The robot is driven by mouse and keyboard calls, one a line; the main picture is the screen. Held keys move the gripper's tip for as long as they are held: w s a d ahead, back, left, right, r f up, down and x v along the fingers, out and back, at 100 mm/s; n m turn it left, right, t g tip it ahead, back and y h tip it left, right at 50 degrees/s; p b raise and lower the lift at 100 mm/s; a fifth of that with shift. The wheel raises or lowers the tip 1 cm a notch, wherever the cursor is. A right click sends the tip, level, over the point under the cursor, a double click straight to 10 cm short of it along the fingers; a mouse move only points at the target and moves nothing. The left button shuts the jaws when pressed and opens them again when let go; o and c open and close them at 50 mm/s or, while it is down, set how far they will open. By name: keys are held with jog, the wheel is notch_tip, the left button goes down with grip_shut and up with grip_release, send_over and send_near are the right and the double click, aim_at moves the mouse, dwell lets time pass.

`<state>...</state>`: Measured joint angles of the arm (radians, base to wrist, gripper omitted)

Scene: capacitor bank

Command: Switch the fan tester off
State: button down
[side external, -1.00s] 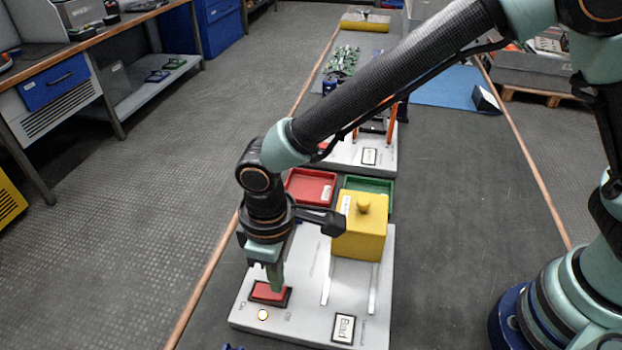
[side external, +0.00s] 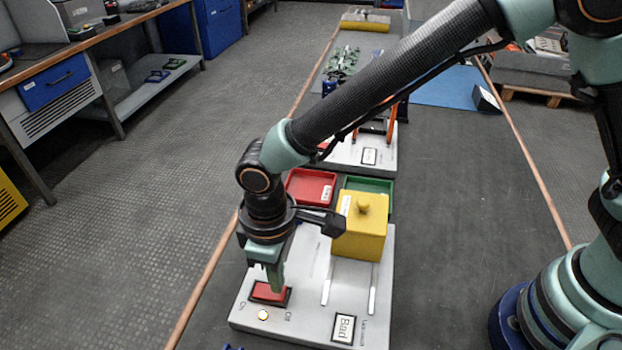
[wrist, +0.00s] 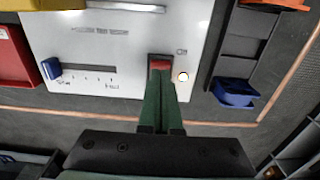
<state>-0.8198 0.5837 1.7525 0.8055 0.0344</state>
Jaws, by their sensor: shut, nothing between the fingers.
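A pale grey panel (side external: 305,270) carries a red rocker switch (side external: 267,292) in a dark frame, with "On" and "Off" lettering near it. A small round lamp (side external: 263,315) beside the switch looks bright; it also shows in the wrist view (wrist: 183,77). My gripper (side external: 277,289) points down with its green fingers shut and empty. The tips are at the switch, toward its "Off" side, and seem to touch it. In the wrist view, the fingers (wrist: 160,80) cover part of the red rocker (wrist: 160,64).
A yellow block with a knob (side external: 361,227) stands on the panel, near a "Bad" label (side external: 344,328). Red (side external: 311,186) and green (side external: 382,184) trays lie behind. A blue slider knob (wrist: 51,68) and a blue part (wrist: 234,92) flank the switch in the wrist view.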

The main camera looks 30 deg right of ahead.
jog(key=shift+f, duration=0.95)
dwell(0.5)
jog(key=shift+r, duration=3.5)
